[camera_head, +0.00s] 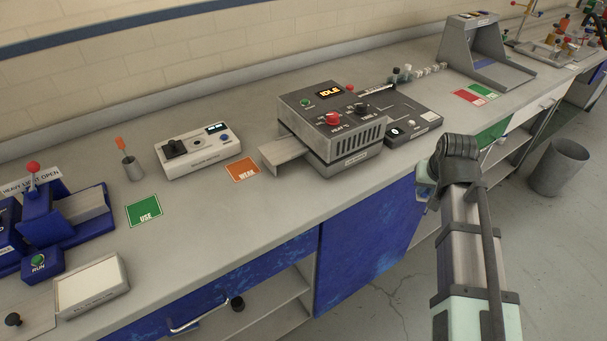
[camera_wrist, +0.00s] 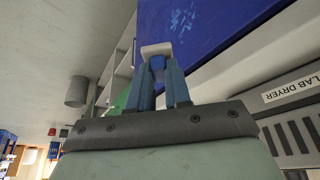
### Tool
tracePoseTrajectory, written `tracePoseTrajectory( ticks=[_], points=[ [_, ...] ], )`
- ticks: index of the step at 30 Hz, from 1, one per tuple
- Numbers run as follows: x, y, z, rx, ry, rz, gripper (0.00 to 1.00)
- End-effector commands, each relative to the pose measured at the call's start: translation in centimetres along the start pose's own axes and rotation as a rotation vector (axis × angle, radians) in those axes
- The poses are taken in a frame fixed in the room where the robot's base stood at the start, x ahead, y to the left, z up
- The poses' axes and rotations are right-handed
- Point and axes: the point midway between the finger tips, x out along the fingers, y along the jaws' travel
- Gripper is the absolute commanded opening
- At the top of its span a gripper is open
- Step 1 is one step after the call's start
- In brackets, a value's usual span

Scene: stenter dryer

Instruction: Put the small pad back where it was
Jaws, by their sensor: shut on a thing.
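In the wrist view, my gripper (camera_wrist: 158,66) has its two blue fingers closed together at the tips on a small pale pad (camera_wrist: 156,49). The pad sticks out crosswise past the fingertips, in front of the blue cabinet panel. In the head view, my arm stands at the right, over the bench's front edge. Only a bit of pale green casing shows beside its top joint, so the fingers and the held pad cannot be made out there.
The grey lab dryer (camera_head: 330,125) reads IDLE. Left of it lie an orange WEAK card (camera_head: 242,170), a white meter (camera_head: 196,150) and a green USE card (camera_head: 144,211). A blue press (camera_head: 65,215) stands far left. A grey bin (camera_head: 559,168) stands on the floor at right.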

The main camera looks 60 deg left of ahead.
Motion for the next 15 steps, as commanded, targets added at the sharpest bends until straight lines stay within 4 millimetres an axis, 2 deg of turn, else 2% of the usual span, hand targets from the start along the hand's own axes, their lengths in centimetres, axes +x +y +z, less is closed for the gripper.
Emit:
tracePoseTrajectory(
  ticks=[1, 3, 15],
  points=[
    [-0.2, -2.0, -0.3, -0.026, 0.001, -0.011, 0.0],
    [-0.5, -4.2, -0.4, -0.055, 0.0, -0.023, 0.0],
    [-2.4, -15.1, -0.3, -0.199, 0.0, -0.083, 0.0]
  ],
)
